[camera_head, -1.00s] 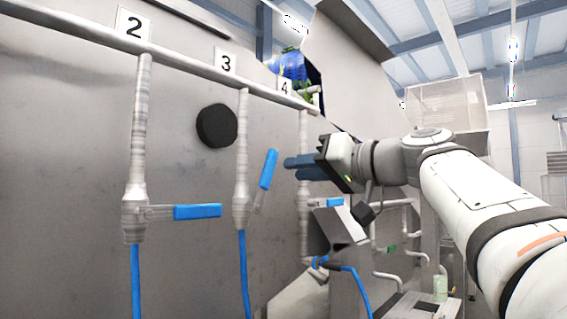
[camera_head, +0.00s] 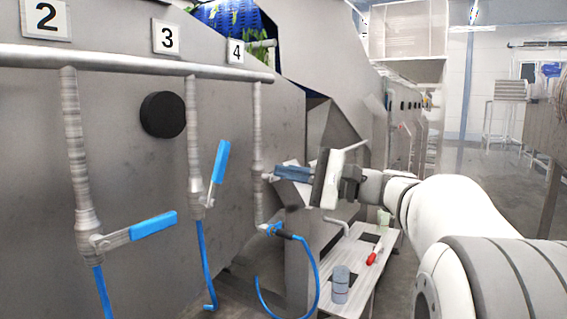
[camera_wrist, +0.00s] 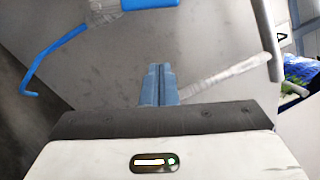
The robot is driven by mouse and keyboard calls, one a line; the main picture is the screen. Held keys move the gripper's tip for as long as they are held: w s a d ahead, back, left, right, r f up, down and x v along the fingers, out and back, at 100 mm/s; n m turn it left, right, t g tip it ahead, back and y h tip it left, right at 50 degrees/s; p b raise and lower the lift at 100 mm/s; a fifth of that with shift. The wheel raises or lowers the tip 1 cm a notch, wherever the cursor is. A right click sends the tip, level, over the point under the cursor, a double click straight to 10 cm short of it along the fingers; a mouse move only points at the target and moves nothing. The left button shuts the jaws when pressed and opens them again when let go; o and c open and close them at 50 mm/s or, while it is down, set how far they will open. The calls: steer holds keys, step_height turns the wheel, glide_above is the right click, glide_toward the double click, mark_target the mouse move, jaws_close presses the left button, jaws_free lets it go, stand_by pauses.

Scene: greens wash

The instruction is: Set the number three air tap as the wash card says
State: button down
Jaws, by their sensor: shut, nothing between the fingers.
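The number three plate (camera_head: 167,37) hangs above the third air pipe on the grey wall. Below it, the number three tap's blue handle (camera_head: 220,162) points steeply up, leaning slightly right from the valve (camera_head: 198,195). My gripper (camera_head: 278,173) is shut and empty, its blue-grey fingers pointing left, right of that handle and apart from it in the picture, near the number four pipe (camera_head: 257,135). The wrist view shows the shut fingertips (camera_wrist: 158,68) with part of a blue handle (camera_wrist: 150,3) at the top edge; I cannot tell which tap. I see no readable wash card.
The number two tap's blue handle (camera_head: 153,225) points right, nearly level. A round black knob (camera_head: 163,114) sits on the wall between pipes two and three. A bench (camera_head: 352,272) at lower middle holds a grey-blue cup (camera_head: 341,288) and a red-handled item (camera_head: 372,258). Blue hoses hang below the taps.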

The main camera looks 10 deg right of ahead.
mark_target(222, 154)
steer(key=w+a+r+p, duration=0.1)
steer(key=a+r+p, duration=0.1)
steer(key=a, duration=0.6)
steer(key=shift+w+a+p, duration=0.15)
steer(key=shift+a+p, duration=0.25)
steer(key=shift+r, duration=0.1)
steer(key=s+a+n+b, duration=0.1)
steer(key=n+b, duration=0.1)
steer(key=s+a+r+n+b, duration=0.1)
steer(key=n+b, duration=0.1)
steer(key=b, duration=0.1)
steer(key=shift+g+h, duration=0.3)
steer(key=shift+s+a+r+n+b, duration=0.15)
steer(key=shift+s+r+n+b, duration=0.05)
steer(key=shift+r+n+b, duration=0.3)
